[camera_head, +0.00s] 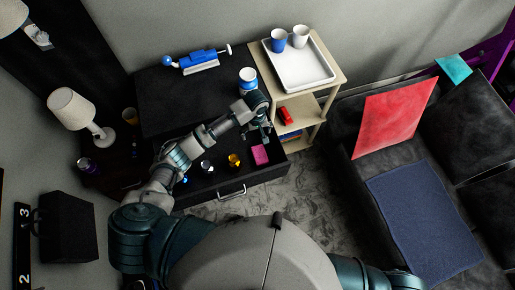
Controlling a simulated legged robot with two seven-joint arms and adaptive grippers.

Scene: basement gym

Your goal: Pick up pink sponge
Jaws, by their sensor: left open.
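The pink sponge (260,154) lies in the open black drawer (234,191), near its right end. My left arm reaches in from the lower left across the drawer. My left gripper (264,130) is open and empty, just above the sponge in the picture, near the front edge of the black cabinet top. Its fingers are small and dark here, and the exact height over the sponge is hard to tell. My right gripper is not in view.
In the drawer, a gold item (234,160) and a silver item (207,167) lie left of the sponge. A blue-and-white cup (248,76) stands on the cabinet. A beige shelf (337,76) with a white tray (301,79) and two cups is right of it.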

